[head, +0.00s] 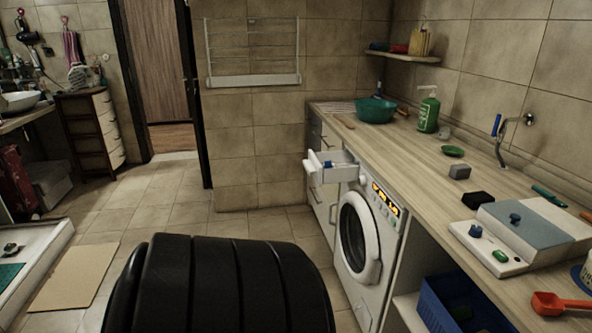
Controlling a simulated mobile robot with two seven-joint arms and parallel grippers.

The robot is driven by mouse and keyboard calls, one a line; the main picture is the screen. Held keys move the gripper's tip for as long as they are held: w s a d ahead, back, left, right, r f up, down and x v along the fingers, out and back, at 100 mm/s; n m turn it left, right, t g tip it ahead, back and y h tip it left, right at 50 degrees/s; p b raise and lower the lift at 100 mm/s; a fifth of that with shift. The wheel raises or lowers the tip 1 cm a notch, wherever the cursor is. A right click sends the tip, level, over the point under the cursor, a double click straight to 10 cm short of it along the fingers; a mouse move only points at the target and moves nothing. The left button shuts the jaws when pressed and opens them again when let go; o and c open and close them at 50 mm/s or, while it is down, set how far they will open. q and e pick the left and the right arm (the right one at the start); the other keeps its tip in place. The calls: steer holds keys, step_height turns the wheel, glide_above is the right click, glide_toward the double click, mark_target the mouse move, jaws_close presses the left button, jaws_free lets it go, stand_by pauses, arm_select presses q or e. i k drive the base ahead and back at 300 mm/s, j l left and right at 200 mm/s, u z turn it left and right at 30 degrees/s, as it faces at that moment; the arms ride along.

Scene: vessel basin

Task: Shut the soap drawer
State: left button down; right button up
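The soap drawer (342,174) is white and sticks out from the upper left of the white washing machine (390,237), below the counter edge. A small blue part (328,164) shows inside it. The machine's round door (359,238) looks shut, and a lit yellow display shows on its panel right of the drawer. Neither of my grippers is in view.
The wooden counter (400,145) above holds a green basin (375,110), a green pump bottle (429,112) and a grey-topped white box (525,232). A blue crate (462,305) sits under the counter, right of the machine.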

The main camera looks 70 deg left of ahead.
mark_target(346, 168)
steer(key=u, duration=2.35)
steer(key=i+j, duration=0.45)
steer(key=i, duration=0.25)
